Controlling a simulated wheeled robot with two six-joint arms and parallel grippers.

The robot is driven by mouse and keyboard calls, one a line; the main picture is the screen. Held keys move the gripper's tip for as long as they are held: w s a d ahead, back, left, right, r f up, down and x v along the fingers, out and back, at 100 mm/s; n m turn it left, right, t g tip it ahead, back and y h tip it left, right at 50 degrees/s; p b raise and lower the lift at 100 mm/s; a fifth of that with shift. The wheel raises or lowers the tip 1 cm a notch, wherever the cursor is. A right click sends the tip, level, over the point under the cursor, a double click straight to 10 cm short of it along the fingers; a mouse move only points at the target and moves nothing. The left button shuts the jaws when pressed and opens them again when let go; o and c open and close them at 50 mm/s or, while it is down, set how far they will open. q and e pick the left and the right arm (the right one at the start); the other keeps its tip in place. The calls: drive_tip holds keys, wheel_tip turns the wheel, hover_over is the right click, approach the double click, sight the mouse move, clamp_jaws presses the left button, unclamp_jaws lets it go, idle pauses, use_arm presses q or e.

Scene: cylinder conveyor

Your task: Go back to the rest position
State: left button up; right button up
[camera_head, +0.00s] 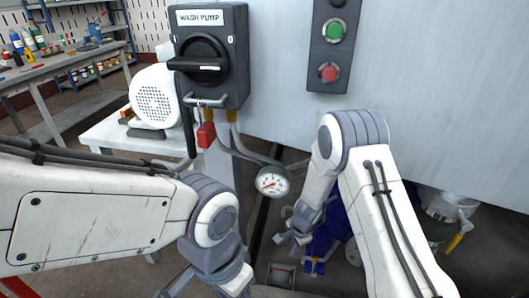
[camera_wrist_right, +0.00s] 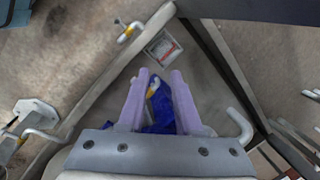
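My right gripper (camera_head: 287,238) hangs low in the middle of the head view, in front of a blue object on the floor. In the right wrist view my right gripper (camera_wrist_right: 159,75) shows two pale purple fingers standing apart with nothing held between them. My left arm comes in from the left, and its wrist is at the bottom of the head view. The left fingertips are cut off by the lower edge, so their state is hidden.
A gauge (camera_head: 272,182) stands between my arms. A blue object (camera_head: 325,235) lies below. A workbench (camera_head: 62,68) is at the far left.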

drive_tip(key=s+d+r+n+h, duration=0.1)
drive_tip(key=s+d+r+n, duration=0.3)
drive_tip(key=r, duration=0.3)
drive_tip(key=s+d+r+n+t, duration=0.1)
drive_tip(key=s+d+r+n, duration=0.25)
drive_tip(key=s+r, duration=0.3)
drive_tip(key=s+d+r+n+h, duration=0.1)
drive_tip(key=s+d+r+n, duration=0.25)
drive_tip(key=r, duration=0.45)
drive_tip(key=s+a+r+n+g+y, duration=0.1)
drive_tip(key=s+a+r+n, duration=0.25)
drive_tip(key=s+a, duration=0.35)
drive_tip(key=s+a+r+n+g, duration=0.1)
drive_tip(key=s+a+r+n, duration=0.1)
drive_tip(key=s+a+n, duration=0.45)
wheel_tip(320, 180, up, 26)
drive_tip(key=a+m+p, duration=0.1)
drive_tip(key=p, duration=2.5)
drive_tip(key=shift+s+r+m+g, duration=0.25)
drive_tip(key=shift+s+m+g, duration=0.05)
drive_tip(key=shift+s+m, duration=0.15)
